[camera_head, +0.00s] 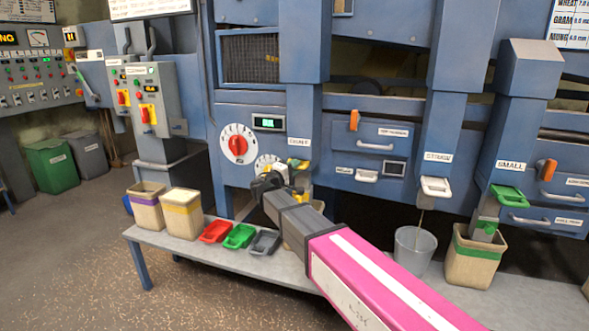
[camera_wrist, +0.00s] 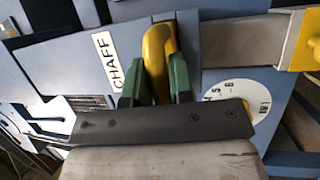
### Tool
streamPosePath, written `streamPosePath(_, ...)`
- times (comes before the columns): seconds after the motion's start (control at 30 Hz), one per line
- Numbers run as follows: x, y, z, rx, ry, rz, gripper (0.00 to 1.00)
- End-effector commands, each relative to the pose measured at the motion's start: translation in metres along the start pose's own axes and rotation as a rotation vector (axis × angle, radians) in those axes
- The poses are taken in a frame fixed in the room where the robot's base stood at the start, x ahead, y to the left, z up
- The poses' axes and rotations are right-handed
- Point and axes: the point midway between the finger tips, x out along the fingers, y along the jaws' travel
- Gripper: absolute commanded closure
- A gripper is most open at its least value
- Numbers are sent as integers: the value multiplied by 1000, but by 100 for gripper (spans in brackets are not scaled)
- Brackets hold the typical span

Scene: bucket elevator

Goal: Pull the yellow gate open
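The yellow gate (camera_head: 297,163) sits on the blue machine front, just under a white label that reads CHAFF in the wrist view. Its curved yellow handle (camera_wrist: 158,55) stands between the two green fingertips of my gripper (camera_wrist: 158,85). A finger lies close against each side of the handle, with no clear gap, so my gripper looks shut on it. In the head view my gripper (camera_head: 284,180) reaches the gate from the front. My wrist and pink arm hide part of the area below. In the wrist view a grey chute with a yellow end (camera_wrist: 306,42) shows beside the handle.
Dials (camera_head: 238,144) are left of the gate. On the grey bench (camera_head: 185,246) below stand two cream bins (camera_head: 183,213), red, green and grey scoops (camera_head: 239,236), a clear bucket (camera_head: 413,248) and a green-banded bin (camera_head: 474,256). White (camera_head: 436,187) and green (camera_head: 508,194) gates are to the right.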

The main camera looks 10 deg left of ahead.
Motion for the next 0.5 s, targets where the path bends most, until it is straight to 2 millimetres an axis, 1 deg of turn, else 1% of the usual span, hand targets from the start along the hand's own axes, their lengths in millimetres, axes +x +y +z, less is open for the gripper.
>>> streamPosePath(0.03, 0, 0, 0, 0, 0, 0, 95)
streamPosePath(0.07, 0, 0, 0, 0, 0, 0, 100)
streamPosePath(0.27, -3, 0, 2, 0, 0, -1, 100)
streamPosePath(0.37, -15, 3, 7, 0, 1, -1, 100)
streamPosePath(0.5, -41, 8, 19, 0, 2, -1, 100)
